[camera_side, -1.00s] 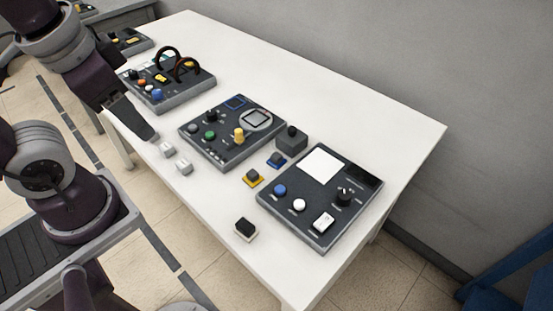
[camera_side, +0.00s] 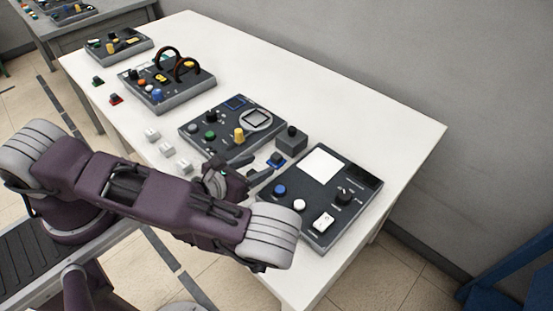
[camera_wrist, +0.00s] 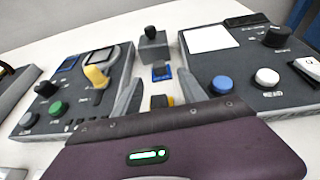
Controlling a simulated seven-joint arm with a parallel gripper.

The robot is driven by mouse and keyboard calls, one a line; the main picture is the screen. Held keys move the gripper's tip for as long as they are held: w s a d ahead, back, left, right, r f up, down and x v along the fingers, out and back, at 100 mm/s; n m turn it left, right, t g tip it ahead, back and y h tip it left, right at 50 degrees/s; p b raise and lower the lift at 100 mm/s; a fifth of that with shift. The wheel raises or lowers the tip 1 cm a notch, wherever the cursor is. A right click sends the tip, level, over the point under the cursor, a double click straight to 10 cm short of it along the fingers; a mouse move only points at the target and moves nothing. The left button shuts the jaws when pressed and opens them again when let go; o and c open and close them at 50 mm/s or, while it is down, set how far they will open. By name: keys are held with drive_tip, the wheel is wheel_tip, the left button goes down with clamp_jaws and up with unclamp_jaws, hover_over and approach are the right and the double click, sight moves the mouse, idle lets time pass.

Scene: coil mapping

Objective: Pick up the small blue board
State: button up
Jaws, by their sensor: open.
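The small blue board (camera_side: 276,160) lies flat on the white table between two large dark panels, with a dark block on it. In the wrist view, the small blue board (camera_wrist: 160,72) lies ahead, between the lines of my two fingers. My gripper (camera_wrist: 160,78) is open, with nothing between its fingertips. In the side view, my gripper (camera_side: 256,172) is low, just left of and nearer the camera than the blue board. A small yellow board (camera_wrist: 161,101) lies closer to the wrist camera, between the fingers; my gripper hides it in the side view.
A dark grey box with a knob (camera_side: 291,140) stands right behind the blue board. The panel with a white screen (camera_side: 345,180) is to its right, the panel with a yellow knob (camera_side: 225,150) to its left. Several small light boards (camera_side: 167,149) lie left. The table's back right is clear.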

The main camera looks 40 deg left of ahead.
sight(274, 159)
drive_tip(key=x, duration=0.7)
drive_tip(key=shift+f, duration=0.1)
clamp_jaws()
